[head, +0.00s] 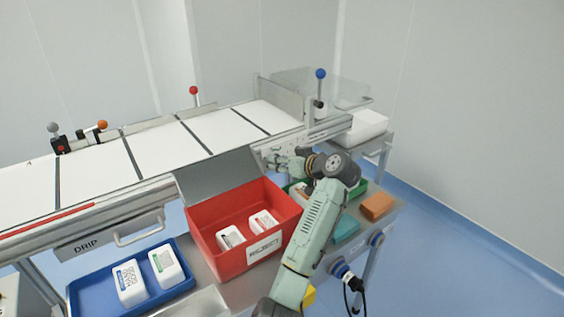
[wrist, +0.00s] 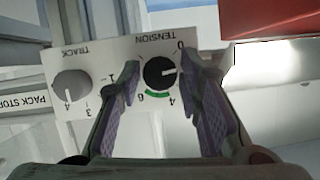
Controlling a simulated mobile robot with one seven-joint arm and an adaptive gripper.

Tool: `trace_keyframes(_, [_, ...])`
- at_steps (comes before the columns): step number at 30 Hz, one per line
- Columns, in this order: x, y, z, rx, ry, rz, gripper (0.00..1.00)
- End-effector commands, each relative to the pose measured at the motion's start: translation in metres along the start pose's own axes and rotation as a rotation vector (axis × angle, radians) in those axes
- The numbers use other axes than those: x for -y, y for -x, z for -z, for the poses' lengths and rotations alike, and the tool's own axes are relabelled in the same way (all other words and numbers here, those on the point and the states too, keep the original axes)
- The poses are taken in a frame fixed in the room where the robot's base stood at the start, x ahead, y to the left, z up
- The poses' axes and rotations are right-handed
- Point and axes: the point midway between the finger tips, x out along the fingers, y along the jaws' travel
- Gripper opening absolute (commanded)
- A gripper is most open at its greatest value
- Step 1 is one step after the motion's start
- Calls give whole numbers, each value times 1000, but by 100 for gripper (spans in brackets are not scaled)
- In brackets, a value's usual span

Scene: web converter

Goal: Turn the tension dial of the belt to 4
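The black TENSION dial (wrist: 159,72) is on a white panel, shown upside down in the wrist view. Its white pointer mark faces right in the picture, between the printed 0 and 4. A green arc lies at the scale beside the 4 and 6. My gripper (wrist: 163,66) is open, with one finger on each side of the dial and a visible gap to it. The right finger covers part of the scale. In the head view my gripper (head: 276,162) is at the belt's front side, and the dial cannot be made out there.
A grey TRACK dial (wrist: 72,84) is on the same panel, left in the wrist view. In the head view, an open red REJECT bin (head: 215,255) stands close to my arm. A blue tray (head: 85,295) with white bottles and an orange block (head: 377,206) are nearby.

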Motion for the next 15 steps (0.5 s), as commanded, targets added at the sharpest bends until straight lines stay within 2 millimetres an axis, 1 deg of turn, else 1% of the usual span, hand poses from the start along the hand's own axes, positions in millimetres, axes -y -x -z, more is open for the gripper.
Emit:
trace_keyframes(1, [0,0,0,0,0,0,27])
trace_keyframes(2, [0,0,0,0,0,0,25])
trace_keyframes(13, [0,0,0,0,0,0,0])
trace_keyframes(15, [0,0,0,0,0,0,0])
